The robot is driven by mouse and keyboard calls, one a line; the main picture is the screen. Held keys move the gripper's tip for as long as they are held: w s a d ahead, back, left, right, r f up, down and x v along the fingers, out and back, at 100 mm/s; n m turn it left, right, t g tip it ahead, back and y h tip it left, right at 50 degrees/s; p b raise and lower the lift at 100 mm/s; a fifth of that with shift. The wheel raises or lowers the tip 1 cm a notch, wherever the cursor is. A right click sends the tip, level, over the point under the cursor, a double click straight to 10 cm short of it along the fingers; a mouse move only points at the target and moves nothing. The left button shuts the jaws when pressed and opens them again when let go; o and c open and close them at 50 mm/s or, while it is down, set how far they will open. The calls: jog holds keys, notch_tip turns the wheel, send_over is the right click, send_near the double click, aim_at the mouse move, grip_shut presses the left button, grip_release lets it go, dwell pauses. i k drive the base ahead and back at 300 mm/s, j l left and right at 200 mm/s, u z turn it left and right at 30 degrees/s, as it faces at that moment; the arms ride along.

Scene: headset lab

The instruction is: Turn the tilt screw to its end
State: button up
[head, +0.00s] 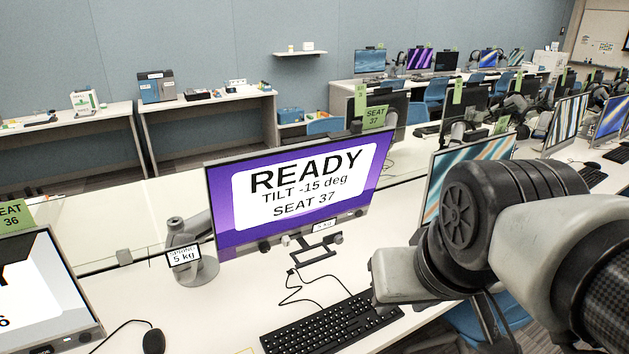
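The seat 37 monitor (225,165) stands in the middle of the head view. Its screen reads "READY, TILT -15 deg, SEAT 37". A small bracket with dark knobs (315,247) shows under its lower edge. I cannot tell whether one of these knobs is the tilt screw. My arm reaches in from the right, apart from the monitor in the picture. I cannot make out gripper fingers.
A black keyboard (325,322) and a cable lie on the white desk in front of the monitor. A mouse (153,341) and the seat 36 monitor (75,310) are at the left. Another monitor (470,160) stands behind my arm. The desk left of the keyboard is mostly clear.

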aim_at(338, 238)
jog(key=i+l+u, duration=0.15)
jog(key=u, duration=0.25)
jog(key=i+l+u, duration=0.15)
jog(key=u, duration=0.25)
jog(key=k+l, duration=0.1)
